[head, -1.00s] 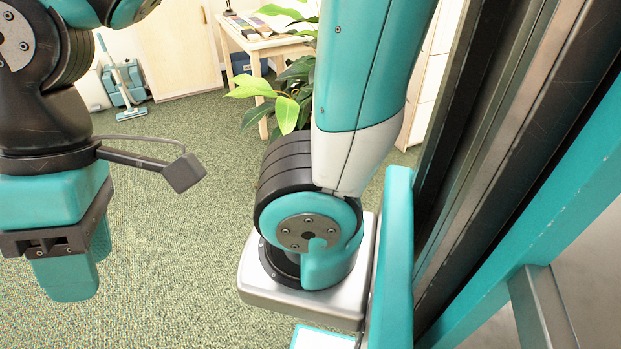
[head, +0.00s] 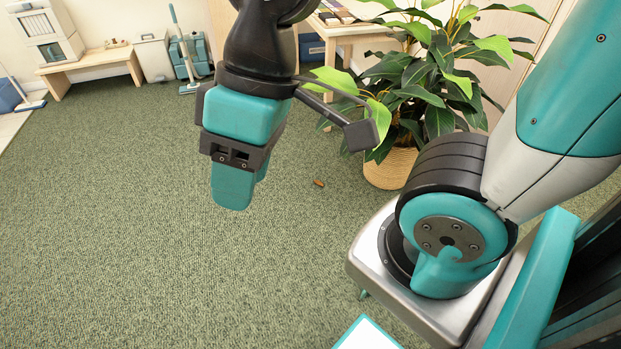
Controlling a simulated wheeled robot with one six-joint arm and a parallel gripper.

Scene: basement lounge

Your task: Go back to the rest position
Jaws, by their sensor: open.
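My gripper (head: 243,186) hangs over the green carpet (head: 130,220) at the upper middle of the head view, fingers pointing down. Its teal fingers overlap from this angle, and nothing shows between them. It is open and appears empty. It is clear of the furniture and the plant in the picture.
A potted plant (head: 425,85) in a woven basket (head: 390,168) stands right of my gripper. A small brown object (head: 318,183) lies on the carpet. The left carpet is clear.

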